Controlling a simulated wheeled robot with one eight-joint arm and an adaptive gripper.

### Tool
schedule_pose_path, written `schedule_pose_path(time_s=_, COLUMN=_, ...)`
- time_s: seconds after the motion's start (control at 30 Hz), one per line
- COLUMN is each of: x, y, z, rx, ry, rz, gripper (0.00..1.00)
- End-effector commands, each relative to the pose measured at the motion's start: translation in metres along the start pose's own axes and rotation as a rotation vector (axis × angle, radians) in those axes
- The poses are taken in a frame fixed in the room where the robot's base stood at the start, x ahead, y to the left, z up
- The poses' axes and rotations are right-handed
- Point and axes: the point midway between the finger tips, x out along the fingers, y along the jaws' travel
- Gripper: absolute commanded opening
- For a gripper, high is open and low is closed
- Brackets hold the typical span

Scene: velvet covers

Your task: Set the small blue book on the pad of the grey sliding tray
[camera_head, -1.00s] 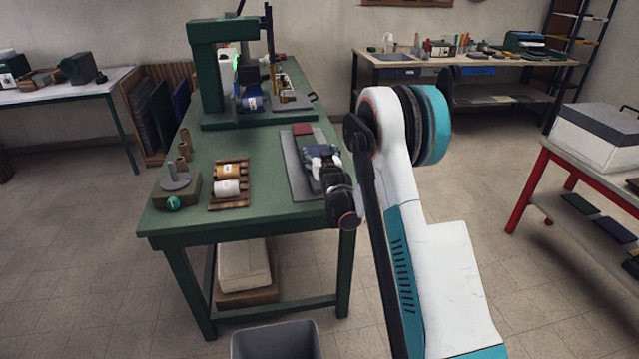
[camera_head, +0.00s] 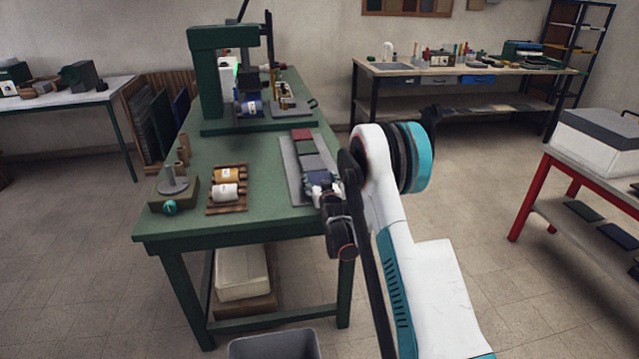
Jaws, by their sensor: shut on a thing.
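The small blue book (camera_head: 317,177) is at the near right end of a row of small books on a long grey board (camera_head: 291,168) on the green bench. My gripper (camera_head: 322,192) is at the book's near side, low over the board, and shut on it. The fingertips are small and partly hidden by my arm; I cannot tell whether the book is lifted. A grey tray (camera_head: 290,104) with a dark handle (camera_head: 313,103) sits at the foot of the green press, farther back on the bench. Its pad is too small to make out clearly.
A red book (camera_head: 302,135) and dark books (camera_head: 312,162) lie behind the blue one. The green press (camera_head: 208,75) stands at the back. Left of the board are a wooden rack with two rolls (camera_head: 226,192) and a round-topped device (camera_head: 174,188). Bench between is clear.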

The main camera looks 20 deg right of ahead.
Motion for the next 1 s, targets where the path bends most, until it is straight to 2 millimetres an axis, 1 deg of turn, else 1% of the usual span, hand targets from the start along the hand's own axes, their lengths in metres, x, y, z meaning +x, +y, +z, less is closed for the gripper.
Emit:
schedule_pose_path(time_s=0.1, x=0.001, y=0.0, z=0.003, rx=0.0, ry=0.0, rz=0.0, gripper=0.46)
schedule_pose_path(time_s=0.13, x=0.001, y=0.0, z=0.002, rx=0.0, ry=0.0, rz=0.0, gripper=0.8)
schedule_pose_path(time_s=0.2, x=0.0, y=0.0, z=0.002, rx=0.0, ry=0.0, rz=0.0, gripper=0.94)
schedule_pose_path(time_s=0.67, x=0.001, y=0.0, z=0.004, rx=0.0, ry=0.0, rz=0.0, gripper=0.94)
schedule_pose_path(time_s=0.77, x=-0.009, y=0.0, z=0.003, rx=0.0, ry=0.0, rz=0.0, gripper=0.94)
schedule_pose_path(time_s=0.83, x=-0.019, y=0.0, z=0.001, rx=0.0, ry=-0.001, rz=0.0, gripper=0.94)
schedule_pose_path(time_s=1.0, x=-0.052, y=-0.007, z=0.001, rx=-0.001, ry=-0.001, rz=-0.001, gripper=0.94)
